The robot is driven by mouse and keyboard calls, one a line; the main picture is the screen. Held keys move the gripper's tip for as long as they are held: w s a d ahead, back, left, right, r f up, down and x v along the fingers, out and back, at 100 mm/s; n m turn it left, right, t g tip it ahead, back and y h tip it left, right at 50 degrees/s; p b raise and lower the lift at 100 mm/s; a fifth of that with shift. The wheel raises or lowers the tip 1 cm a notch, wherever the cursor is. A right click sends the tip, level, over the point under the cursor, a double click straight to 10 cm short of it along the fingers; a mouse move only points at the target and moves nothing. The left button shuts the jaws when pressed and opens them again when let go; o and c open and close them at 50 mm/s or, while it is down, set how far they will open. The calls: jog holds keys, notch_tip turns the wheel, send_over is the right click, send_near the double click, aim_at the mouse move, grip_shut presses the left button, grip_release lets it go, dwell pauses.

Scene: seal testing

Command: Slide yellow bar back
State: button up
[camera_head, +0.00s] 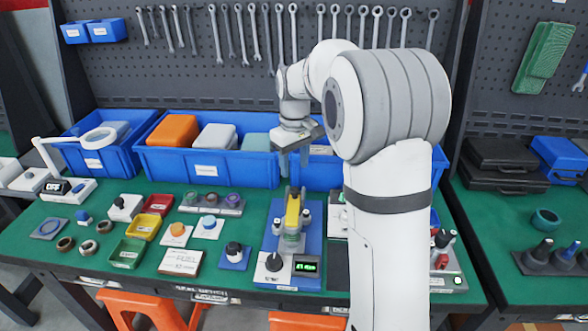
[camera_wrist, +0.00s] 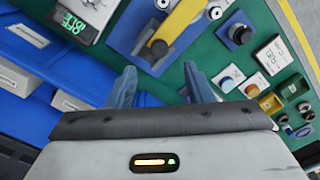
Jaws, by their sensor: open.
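The yellow bar (camera_head: 293,209) stands out on a blue-based test fixture (camera_head: 274,232) on the green bench. In the head view it runs front to back between dark-topped silver posts. In the wrist view the yellow bar (camera_wrist: 181,24) slants across the top centre, beyond my fingertips. My gripper (camera_head: 292,172) hangs just behind the bar in the head view, fingers pointing down. In the wrist view my gripper (camera_wrist: 161,82) has its two fingers apart with nothing between them. I see no contact with the bar.
Blue bins (camera_head: 215,165) line the back, close behind my gripper. A black knob (camera_head: 273,262) and a green-lit display (camera_head: 306,267) are at the fixture's front. A blue block with a black knob (camera_head: 234,256) stands to its left. My arm hides part of the right side.

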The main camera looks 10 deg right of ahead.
aim_at(295, 189)
notch_tip(295, 189, down, 8)
jog(key=shift+w+r, duration=0.1)
jog(key=shift+r, duration=0.05)
dwell(0.3)
jog(key=shift+c, duration=0.2)
grip_shut()
dwell(0.3)
